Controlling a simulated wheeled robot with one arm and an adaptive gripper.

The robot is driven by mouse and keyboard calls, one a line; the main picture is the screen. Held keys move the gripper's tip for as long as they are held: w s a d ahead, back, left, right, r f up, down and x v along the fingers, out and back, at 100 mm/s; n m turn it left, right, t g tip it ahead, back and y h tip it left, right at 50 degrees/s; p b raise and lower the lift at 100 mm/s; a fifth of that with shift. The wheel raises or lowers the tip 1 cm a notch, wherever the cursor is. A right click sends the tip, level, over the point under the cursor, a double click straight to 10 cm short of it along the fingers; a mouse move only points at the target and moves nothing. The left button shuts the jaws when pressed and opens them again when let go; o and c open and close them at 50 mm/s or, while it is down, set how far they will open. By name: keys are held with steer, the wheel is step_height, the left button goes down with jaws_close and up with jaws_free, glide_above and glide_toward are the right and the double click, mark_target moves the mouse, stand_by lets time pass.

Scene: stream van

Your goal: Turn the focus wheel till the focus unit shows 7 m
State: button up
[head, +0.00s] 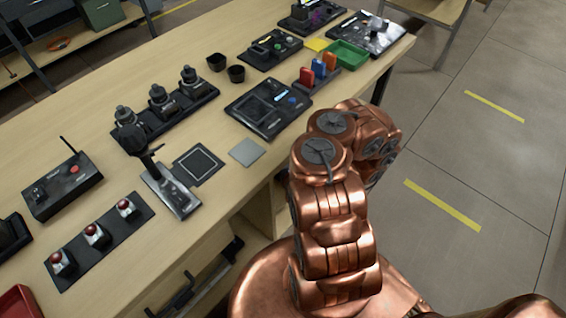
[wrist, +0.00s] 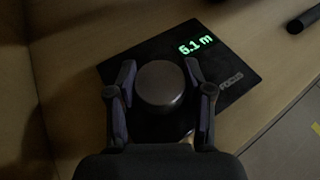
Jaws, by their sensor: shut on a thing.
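The focus unit (wrist: 222,70) is a dark flat panel with the word FOCUS on its right side. Its green display (wrist: 195,44) reads 6.1 m. The focus wheel (wrist: 160,86) is a round grey knob on this panel. My gripper (wrist: 160,68) is shut on the focus wheel, with one finger at its left side and one at its right. In the head view I cannot make out the gripper or the focus wheel; my copper arm covers part of the bench edge.
The wooden bench (head: 100,95) carries several devices. A black panel with a screen (head: 268,108), coloured blocks in a holder (head: 318,76) and a green tray (head: 347,56) stand beyond my arm. A dark rod (wrist: 304,19) shows at the wrist view's upper right. Open floor lies right.

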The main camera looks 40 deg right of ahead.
steer(key=shift+m+h, duration=0.3)
stand_by(0.4)
steer(key=o, duration=1.2)
steer(key=shift+c, duration=0.2)
steer(key=shift+d, duration=0.1)
steer(key=shift+d+n+y, duration=0.1)
steer(key=shift+n+y, duration=0.5)
steer(key=shift+n, duration=0.1)
steer(key=shift+n+t+y, duration=0.4)
steer(key=shift+n+y, duration=0.2)
steer(key=shift+y, duration=0.1)
steer(key=shift+f+n+y+b, duration=0.1)
steer(key=shift+n+y+b, duration=0.3)
steer(key=shift+y+b, duration=0.15)
